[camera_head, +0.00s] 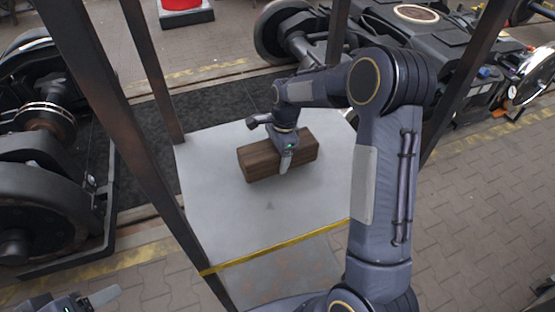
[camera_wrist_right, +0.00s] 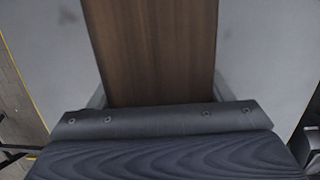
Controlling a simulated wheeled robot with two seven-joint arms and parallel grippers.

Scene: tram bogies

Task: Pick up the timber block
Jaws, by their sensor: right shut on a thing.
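The timber block (camera_head: 262,161) is a brown wooden beam over the pale grey table top (camera_head: 240,220) in the head view. My right gripper (camera_head: 286,158) comes down over the middle of the block and is shut on it, with a finger against its near side. In the right wrist view the block (camera_wrist_right: 158,50) runs up the middle, between the finger edges at either side. I cannot tell whether the block touches the table or is slightly raised. My left gripper (camera_head: 92,300) shows only partly at the bottom left corner, away from the block.
Dark metal posts (camera_head: 150,70) frame the table on several sides. A yellow strip (camera_head: 275,246) runs along its near edge. Bogies with wheels stand at the left (camera_head: 40,150) and at the back right (camera_head: 420,40). The table top around the block is clear.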

